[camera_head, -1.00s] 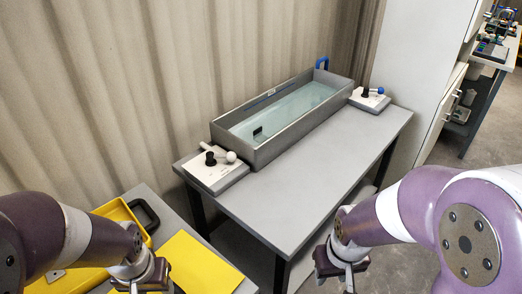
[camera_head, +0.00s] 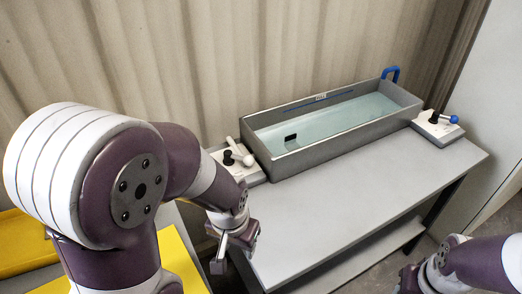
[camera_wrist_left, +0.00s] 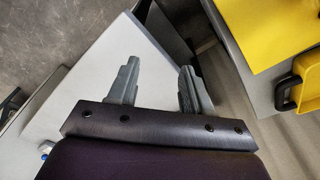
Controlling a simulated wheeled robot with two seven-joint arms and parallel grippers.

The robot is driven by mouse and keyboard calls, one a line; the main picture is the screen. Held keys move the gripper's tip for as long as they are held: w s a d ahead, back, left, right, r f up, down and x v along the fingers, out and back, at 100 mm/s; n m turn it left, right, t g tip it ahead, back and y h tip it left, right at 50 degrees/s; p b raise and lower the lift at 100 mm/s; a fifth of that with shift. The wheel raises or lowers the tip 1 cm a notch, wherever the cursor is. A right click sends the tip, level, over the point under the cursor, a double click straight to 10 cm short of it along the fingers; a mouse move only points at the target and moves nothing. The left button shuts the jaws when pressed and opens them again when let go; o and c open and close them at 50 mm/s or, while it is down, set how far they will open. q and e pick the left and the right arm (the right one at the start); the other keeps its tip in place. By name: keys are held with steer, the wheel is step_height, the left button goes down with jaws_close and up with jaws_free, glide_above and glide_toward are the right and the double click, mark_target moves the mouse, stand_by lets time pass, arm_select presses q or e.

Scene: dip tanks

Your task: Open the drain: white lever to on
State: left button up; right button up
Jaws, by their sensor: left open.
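The white lever (camera_head: 246,158) is on a pale plate (camera_head: 228,160) at the left end of the tank, beside a black knob (camera_head: 228,156). It leans toward the upper left, its ball end lower right. Any on marking is too small to read. My left gripper (camera_head: 222,258) is open and empty, lower in the picture than the lever and apart from it, by the table's near left edge. Its two spread fingers show in the left wrist view (camera_wrist_left: 158,68). My right gripper (camera_head: 408,280) is at the bottom edge, partly cut off; its jaws are unclear.
The grey tank (camera_head: 345,134) holds pale water and a small dark object (camera_head: 290,138). A blue-ended lever (camera_head: 448,118) stands at its right end. The grey table (camera_head: 350,190) is clear in front. A yellow sheet (camera_head: 180,262) lies at lower left.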

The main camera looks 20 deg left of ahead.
arm_select(q)
steer(key=w, duration=0.1)
steer(key=n+p, duration=1.5)
steer(key=n, duration=0.1)
glide_toward(248, 157)
steer(key=shift+t, duration=0.4)
steer(key=f+p, duration=0.1)
steer(key=f, duration=0.2)
steer(key=f+p, duration=0.1)
steer(key=f, duration=0.1)
steer(key=w+f+p, duration=0.1)
steer(key=f, duration=0.2)
steer(key=shift+d+f, duration=0.1)
steer(key=shift+f, duration=0.25)
steer(key=shift+w+f, duration=0.1)
steer(key=shift+f, duration=0.7)
steer(key=shift+r+m, duration=0.1)
steer(key=shift+m, duration=0.2)
jaws_close()
arm_select(e)
step_height(248, 157, up, 18)
steer(key=shift+w, duration=0.35)
